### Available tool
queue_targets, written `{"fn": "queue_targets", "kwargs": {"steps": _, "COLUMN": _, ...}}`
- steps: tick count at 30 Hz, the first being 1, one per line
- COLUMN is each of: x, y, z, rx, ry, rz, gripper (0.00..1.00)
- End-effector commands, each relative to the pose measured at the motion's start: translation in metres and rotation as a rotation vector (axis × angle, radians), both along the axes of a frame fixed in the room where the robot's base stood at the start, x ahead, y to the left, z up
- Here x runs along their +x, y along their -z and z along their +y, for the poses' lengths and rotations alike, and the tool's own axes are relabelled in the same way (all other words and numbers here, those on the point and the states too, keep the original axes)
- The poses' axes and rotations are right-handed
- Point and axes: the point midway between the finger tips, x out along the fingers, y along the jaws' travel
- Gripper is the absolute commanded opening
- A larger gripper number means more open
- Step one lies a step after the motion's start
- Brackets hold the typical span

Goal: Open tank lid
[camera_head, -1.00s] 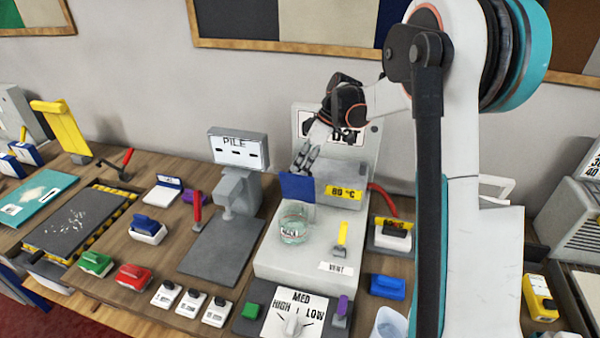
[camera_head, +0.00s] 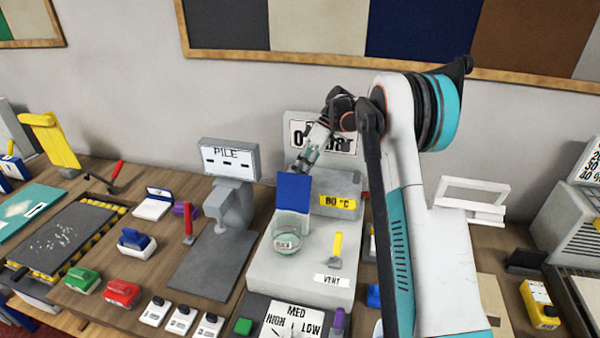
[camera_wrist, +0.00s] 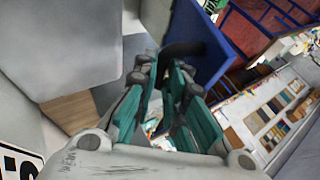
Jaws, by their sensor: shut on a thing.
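The blue tank lid (camera_head: 293,193) stands upright at the back of a round glass tank (camera_head: 289,236), whose top is uncovered. The tank sits on a grey machine (camera_head: 265,268). My gripper (camera_head: 301,167) is at the lid's upper edge, just behind it. In the wrist view, the teal fingers of my gripper (camera_wrist: 172,75) are closed around a dark handle (camera_wrist: 185,48) on the blue lid (camera_wrist: 212,35). The exact contact is partly hidden by the fingers.
A grey stand with a PILE display (camera_head: 230,159) is to the left. Several coloured switches line the front, and my arm hides the table at right.

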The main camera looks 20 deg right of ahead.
Motion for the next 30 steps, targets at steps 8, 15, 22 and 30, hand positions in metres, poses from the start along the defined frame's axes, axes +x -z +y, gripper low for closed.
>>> {"fn": "queue_targets", "kwargs": {"steps": 8, "x": -0.004, "y": 0.006, "z": 0.001, "rx": -0.007, "ry": -0.008, "rz": 0.011, "gripper": 0.16}}
{"fn": "queue_targets", "kwargs": {"steps": 15, "x": -0.003, "y": 0.005, "z": 0.001, "rx": -0.006, "ry": -0.005, "rz": 0.008, "gripper": 0.31}}
{"fn": "queue_targets", "kwargs": {"steps": 22, "x": -0.002, "y": 0.000, "z": 0.001, "rx": -0.004, "ry": -0.004, "rz": 0.006, "gripper": 0.31}}
{"fn": "queue_targets", "kwargs": {"steps": 30, "x": -0.002, "y": -0.042, "z": 0.001, "rx": -0.004, "ry": -0.004, "rz": 0.006, "gripper": 0.31}}
